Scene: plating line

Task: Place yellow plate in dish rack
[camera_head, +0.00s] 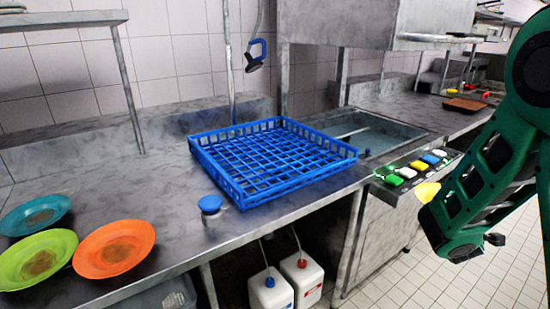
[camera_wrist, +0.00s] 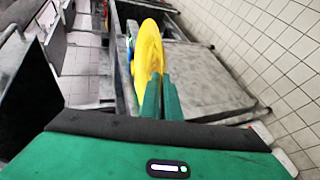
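The yellow plate (camera_wrist: 148,50) is seen nearly edge-on in the wrist view, gripped between the green fingers of my gripper (camera_wrist: 161,100). In the head view only a part of the yellow plate (camera_head: 428,191) shows beside my green arm at the right, in front of the counter's edge. The fingers are hidden in the head view. The blue dish rack (camera_head: 290,189) is a square gridded crate on the metal counter, left of the plate. It looks empty.
Blue (camera_head: 35,214), green (camera_head: 38,259) and orange (camera_head: 114,248) plates with brown soiling lie at the counter's left. A blue-topped item (camera_head: 210,204) stands before the rack. A sink (camera_head: 375,138) is behind right; a tray of coloured items (camera_head: 395,172) sits at the counter's edge.

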